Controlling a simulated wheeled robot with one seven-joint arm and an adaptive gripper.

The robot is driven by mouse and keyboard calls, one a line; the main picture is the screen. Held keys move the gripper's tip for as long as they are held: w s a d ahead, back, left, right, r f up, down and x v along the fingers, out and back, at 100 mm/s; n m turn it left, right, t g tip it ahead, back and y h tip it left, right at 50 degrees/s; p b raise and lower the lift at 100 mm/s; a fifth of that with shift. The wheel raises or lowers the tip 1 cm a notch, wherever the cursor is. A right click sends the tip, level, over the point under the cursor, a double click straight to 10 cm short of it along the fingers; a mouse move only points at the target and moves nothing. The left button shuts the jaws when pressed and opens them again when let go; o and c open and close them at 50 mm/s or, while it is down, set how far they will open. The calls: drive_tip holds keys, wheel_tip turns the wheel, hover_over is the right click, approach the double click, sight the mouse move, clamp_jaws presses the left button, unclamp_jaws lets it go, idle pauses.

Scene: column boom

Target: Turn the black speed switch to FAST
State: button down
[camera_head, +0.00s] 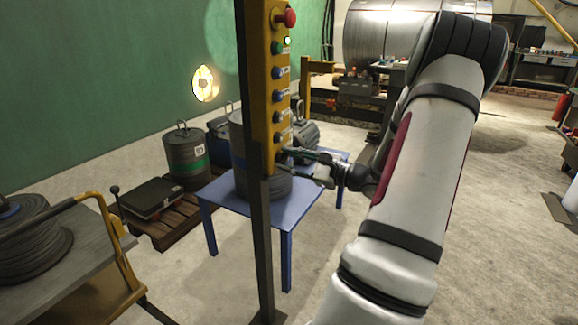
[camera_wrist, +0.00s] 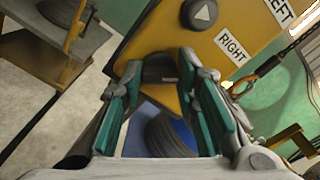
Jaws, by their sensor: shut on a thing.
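A yellow control box (camera_head: 268,85) hangs upright on a dark post in the head view, with a red knob on top and several buttons down its face. In the wrist view its yellow face (camera_wrist: 178,45) fills the upper middle, with RIGHT and LEFT labels and a round arrow button. The black speed switch (camera_wrist: 160,71) shows at the face's lower end, between my fingertips. My gripper (camera_wrist: 158,78) is shut on it, one teal-padded finger on each side. In the head view my gripper (camera_head: 287,162) is at the box's bottom end. No FAST marking is readable, and the switch's setting cannot be told.
A blue table (camera_head: 290,210) with a dark coil stands behind the post. A pallet with a drum (camera_head: 187,155) and a black case is further left. A cart with a cable coil (camera_head: 32,232) is at the near left. The floor at right is mostly clear.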

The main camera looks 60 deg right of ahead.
drive_tip(key=shift+n+b, duration=0.4)
drive_tip(key=shift+n, duration=0.2)
drive_tip(key=c, duration=1.2)
unclamp_jaws()
drive_tip(key=shift+c, duration=0.2)
drive_tip(key=s, duration=1.2)
drive_tip(key=shift+d, duration=0.45)
